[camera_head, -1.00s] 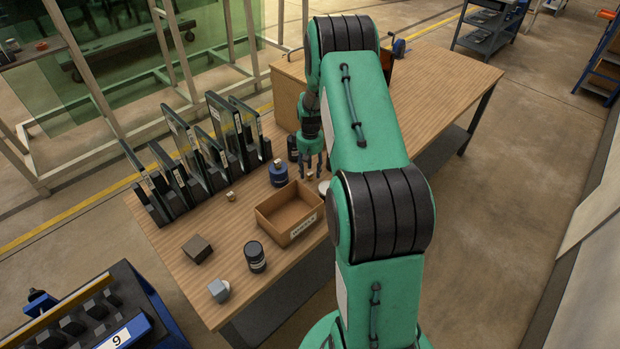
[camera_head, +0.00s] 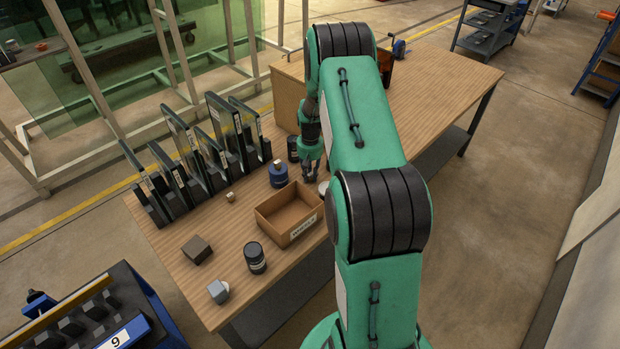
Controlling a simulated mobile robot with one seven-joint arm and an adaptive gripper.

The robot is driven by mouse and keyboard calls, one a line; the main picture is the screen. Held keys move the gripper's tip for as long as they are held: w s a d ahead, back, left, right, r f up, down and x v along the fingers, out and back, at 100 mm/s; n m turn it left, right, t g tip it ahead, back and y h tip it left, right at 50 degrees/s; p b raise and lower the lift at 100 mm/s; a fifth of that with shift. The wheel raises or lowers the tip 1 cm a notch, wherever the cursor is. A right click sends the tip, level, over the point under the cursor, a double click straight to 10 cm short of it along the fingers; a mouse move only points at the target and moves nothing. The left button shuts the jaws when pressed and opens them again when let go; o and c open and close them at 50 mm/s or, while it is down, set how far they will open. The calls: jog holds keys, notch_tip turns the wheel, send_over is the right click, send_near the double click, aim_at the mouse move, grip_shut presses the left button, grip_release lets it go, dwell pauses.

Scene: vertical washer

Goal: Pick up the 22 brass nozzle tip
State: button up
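My gripper (camera_head: 310,178) points down at the table, just behind the open box and beside the blue-capped bottle. Its fingers look close together, but they are too small to tell whether they hold anything. A small brass-coloured piece seen at the fingers earlier is now hidden or too small to make out. Another small light piece (camera_head: 230,197) stands on the table to the left, apart from the gripper. I cannot read a number on it.
The open wooden box (camera_head: 272,219) stands in front of the gripper. A blue bottle (camera_head: 278,175), a black jar (camera_head: 255,258), a dark block (camera_head: 197,250) and a grey piece (camera_head: 218,291) are on the table.

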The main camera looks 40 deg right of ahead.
aim_at(310, 174)
grip_shut()
jog(key=shift+r+p, duration=0.75)
jog(key=shift+r, duration=4.25)
